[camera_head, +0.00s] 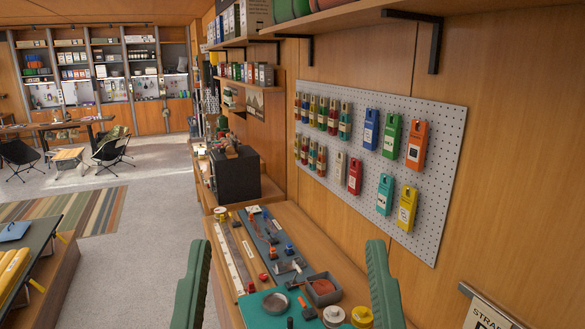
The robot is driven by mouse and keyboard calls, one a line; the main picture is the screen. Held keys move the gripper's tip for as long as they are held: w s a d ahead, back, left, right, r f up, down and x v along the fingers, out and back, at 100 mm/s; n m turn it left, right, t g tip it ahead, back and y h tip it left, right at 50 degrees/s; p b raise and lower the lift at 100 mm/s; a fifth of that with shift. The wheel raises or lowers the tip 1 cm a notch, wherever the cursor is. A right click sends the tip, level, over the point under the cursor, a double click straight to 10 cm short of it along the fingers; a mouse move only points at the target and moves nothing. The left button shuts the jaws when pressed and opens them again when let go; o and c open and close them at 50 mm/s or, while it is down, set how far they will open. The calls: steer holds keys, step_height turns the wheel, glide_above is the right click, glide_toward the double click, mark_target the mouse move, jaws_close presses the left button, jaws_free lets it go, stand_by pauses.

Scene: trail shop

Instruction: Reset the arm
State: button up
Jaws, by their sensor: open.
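My gripper (287,285) shows at the bottom of the head view as two green fingers, one left and one right. The fingers are wide apart, and I see nothing held between them. In the picture, the wooden workbench (285,214) with its tools shows between and beyond the fingers. I cannot tell how high the fingers are above it. The rest of my arm is out of view.
A pegboard (450,150) with hanging coloured packets covers the right wall. Shelves overhang at the top. A black box (235,174) stands at the bench's far end. A grey tray (320,289) sits on the bench. The grey floor (160,220) at left is open.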

step_height(320, 180, up, 5)
steer(key=shift+f+p, duration=0.2)
steer(key=shift+p, duration=1.05)
